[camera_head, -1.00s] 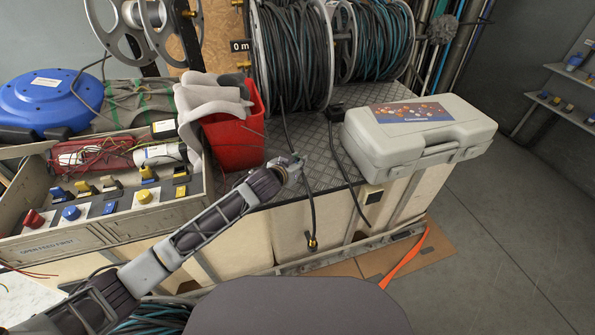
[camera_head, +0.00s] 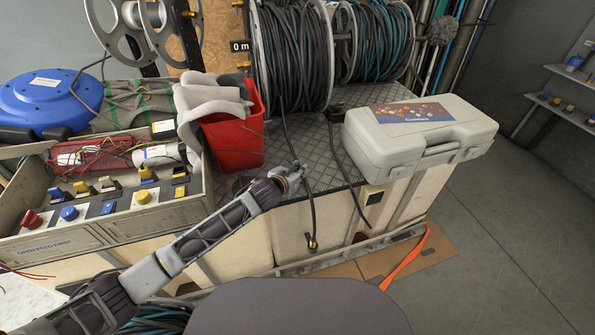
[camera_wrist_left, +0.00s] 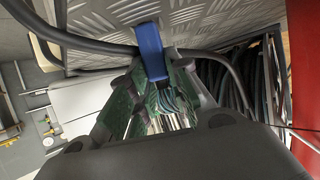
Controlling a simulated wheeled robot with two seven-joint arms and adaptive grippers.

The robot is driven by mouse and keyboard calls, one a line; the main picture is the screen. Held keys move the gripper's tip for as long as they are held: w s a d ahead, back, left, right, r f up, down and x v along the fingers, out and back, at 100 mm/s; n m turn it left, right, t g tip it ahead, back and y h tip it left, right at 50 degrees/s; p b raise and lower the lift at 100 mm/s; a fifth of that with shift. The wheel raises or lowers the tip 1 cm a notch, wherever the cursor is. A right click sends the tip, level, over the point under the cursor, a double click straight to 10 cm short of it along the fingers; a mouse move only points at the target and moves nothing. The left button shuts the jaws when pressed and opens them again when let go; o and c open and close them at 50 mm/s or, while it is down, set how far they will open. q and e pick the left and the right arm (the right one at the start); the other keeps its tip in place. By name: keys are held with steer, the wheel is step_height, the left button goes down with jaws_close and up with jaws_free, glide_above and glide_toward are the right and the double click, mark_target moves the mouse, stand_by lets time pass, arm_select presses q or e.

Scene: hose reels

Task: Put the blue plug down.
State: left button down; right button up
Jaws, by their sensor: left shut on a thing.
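My left gripper (camera_head: 296,172) is over the front part of the checker-plate top (camera_head: 306,130), close to a hanging black cable. In the left wrist view the blue plug (camera_wrist_left: 151,48) sticks out between the green-padded fingers of my left gripper (camera_wrist_left: 152,76), which is shut on it. The plug's far end shows against the checker plate; I cannot tell whether it touches the metal. In the head view the plug is hidden or too small to make out. My right gripper is not in view.
A red bin (camera_head: 232,140) with a grey cloth stands left of the gripper, and a grey case (camera_head: 420,135) lies to the right. Large hose reels (camera_head: 290,55) stand behind. Black cables cross the plate and hang over its front edge. Some bare plate lies between bin and case.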

arm_select(q)
steer(key=shift+f, duration=0.1)
steer(key=c, duration=1.3)
jaws_free()
